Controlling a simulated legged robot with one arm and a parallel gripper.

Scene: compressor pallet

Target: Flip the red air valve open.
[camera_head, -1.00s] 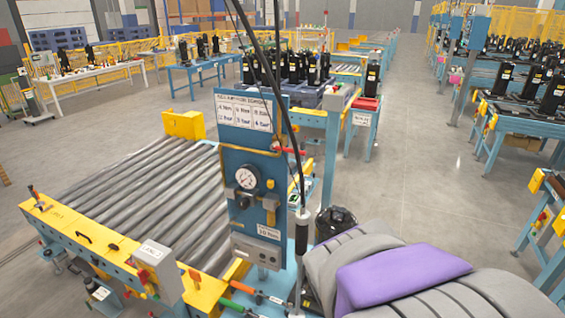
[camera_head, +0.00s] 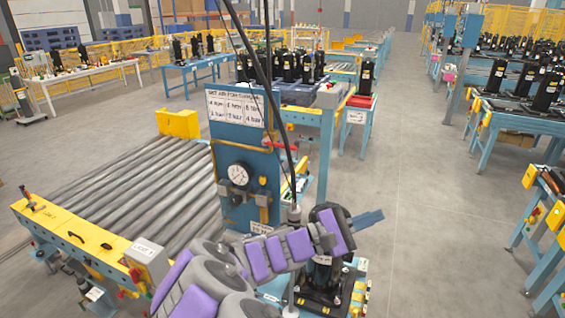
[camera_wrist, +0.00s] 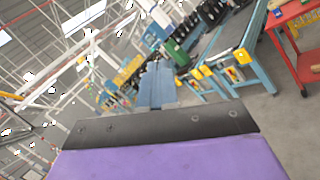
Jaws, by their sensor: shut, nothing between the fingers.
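The red air valve (camera_head: 284,146) is a small red lever on the right side of a blue panel (camera_head: 226,150), below the panel's white label, in the head view. The lever lies roughly level and points right. My gripper (camera_head: 370,219) is shut and empty. It is below and to the right of the valve, apart from it, and points right. In the wrist view my gripper (camera_wrist: 157,85) shows as blue fingers held together; I cannot make out the valve there.
A round pressure gauge (camera_head: 239,174) sits on the panel. Dark hoses (camera_head: 262,70) hang in front of the panel near the valve. A roller conveyor (camera_head: 130,195) lies to the left. A black compressor (camera_head: 325,262) stands below my arm. Open floor (camera_head: 415,200) lies to the right.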

